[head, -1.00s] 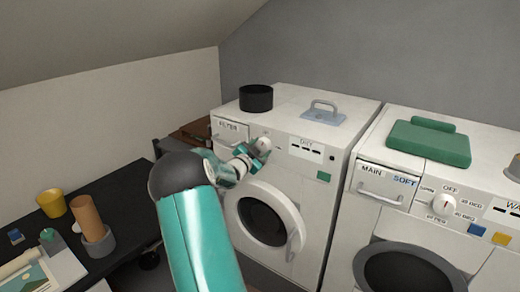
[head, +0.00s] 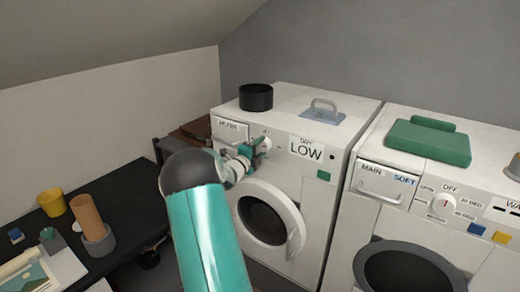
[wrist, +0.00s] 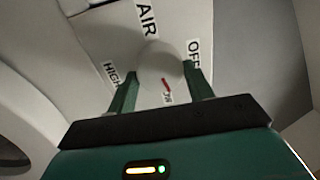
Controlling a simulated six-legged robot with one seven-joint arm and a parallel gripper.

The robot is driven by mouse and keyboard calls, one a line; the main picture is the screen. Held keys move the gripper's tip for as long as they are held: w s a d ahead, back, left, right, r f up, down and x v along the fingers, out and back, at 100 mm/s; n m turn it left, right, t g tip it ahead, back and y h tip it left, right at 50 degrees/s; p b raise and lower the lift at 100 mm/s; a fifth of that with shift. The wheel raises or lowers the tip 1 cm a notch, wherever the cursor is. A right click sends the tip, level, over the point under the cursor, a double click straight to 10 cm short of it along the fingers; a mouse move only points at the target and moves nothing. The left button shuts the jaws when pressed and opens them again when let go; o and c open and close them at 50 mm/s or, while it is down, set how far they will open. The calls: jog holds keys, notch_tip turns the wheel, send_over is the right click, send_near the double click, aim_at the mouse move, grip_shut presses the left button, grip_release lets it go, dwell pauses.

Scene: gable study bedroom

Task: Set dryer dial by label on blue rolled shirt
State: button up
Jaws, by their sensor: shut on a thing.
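In the wrist view the two green fingers are shut on the pale round dial (wrist: 160,62), one on each side. A red mark on the dial points toward a small, partly unreadable label at the lower edge. Labels AIR (wrist: 147,18), OFF (wrist: 194,48) and HIGH (wrist: 112,73) surround the dial. I see no blue rolled shirt in these views.
A black pot (head: 256,97) and a blue-grey handled plate (head: 322,112) stand on the dryer. A washer (head: 375,150) with a folded green cloth (head: 430,142) is to the right. A dark desk (head: 125,196) with a yellow cup (head: 52,203) is at left.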

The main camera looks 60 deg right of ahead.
jog(key=shift+m, duration=1.3)
jog(key=o, duration=1)
jog(key=shift+c, duration=0.2)
jog(key=w+a+f, duration=0.1)
jog(key=w+a, duration=0.1)
jog(key=a, duration=1.1)
jog(key=shift+a, duration=0.35)
jog(key=shift+w+f, duration=0.1)
